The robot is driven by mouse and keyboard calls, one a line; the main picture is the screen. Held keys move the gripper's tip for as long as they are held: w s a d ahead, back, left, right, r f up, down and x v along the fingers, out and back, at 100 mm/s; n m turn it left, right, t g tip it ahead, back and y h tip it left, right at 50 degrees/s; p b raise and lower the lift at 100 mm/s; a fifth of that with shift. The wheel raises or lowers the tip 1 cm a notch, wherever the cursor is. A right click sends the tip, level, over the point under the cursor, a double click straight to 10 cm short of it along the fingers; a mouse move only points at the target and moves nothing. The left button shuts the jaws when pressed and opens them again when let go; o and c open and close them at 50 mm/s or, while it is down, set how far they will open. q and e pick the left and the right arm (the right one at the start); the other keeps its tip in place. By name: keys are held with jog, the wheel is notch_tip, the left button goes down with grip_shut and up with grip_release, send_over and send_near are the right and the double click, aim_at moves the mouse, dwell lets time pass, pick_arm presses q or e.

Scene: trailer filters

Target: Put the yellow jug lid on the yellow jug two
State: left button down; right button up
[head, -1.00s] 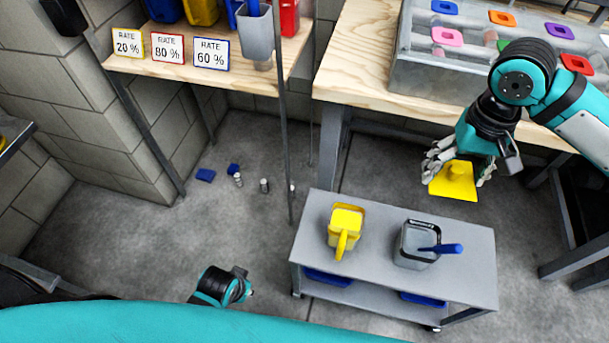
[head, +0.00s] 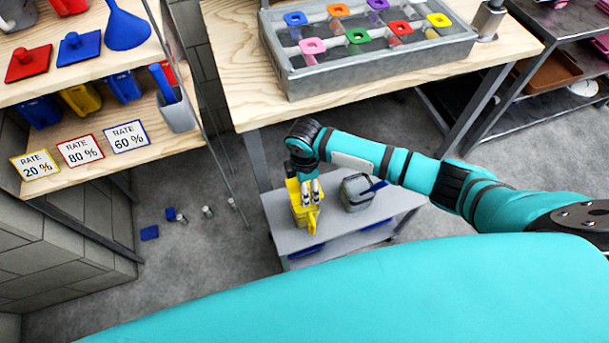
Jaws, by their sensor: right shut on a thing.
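The yellow jug (head: 298,213) stands on the grey cart (head: 375,225), handle toward me. My right gripper (head: 310,196) is directly over the jug and shut on the yellow jug lid (head: 292,186). The lid is mostly hidden by the fingers and blends with the jug's yellow, so I cannot tell whether it touches the rim or sits level. Another yellow jug (head: 82,99) is on the shelf at left. My left gripper is not in view.
A wooden table (head: 235,70) with a grey tray (head: 375,65) is behind. A shelf (head: 165,140) with rate signs is at left.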

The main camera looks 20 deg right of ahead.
jog(key=shift+s+a+f, duration=0.1)
jog(key=shift+f, duration=0.3)
notch_tip(320, 180, down, 4)
jog(key=b, duration=0.5)
jog(key=shift+f+b, duration=0.2)
jog(key=shift+b, duration=0.1)
jog(key=shift+f, duration=0.25)
dwell(0.3)
jog(key=shift+p, duration=0.45)
jog(key=shift+f, duration=0.25)
dwell(0.8)
jog(key=shift+r+p, duration=0.2)
jog(key=shift+p, duration=0.45)
jog(key=shift+f, duration=0.1)
dwell(0.9)
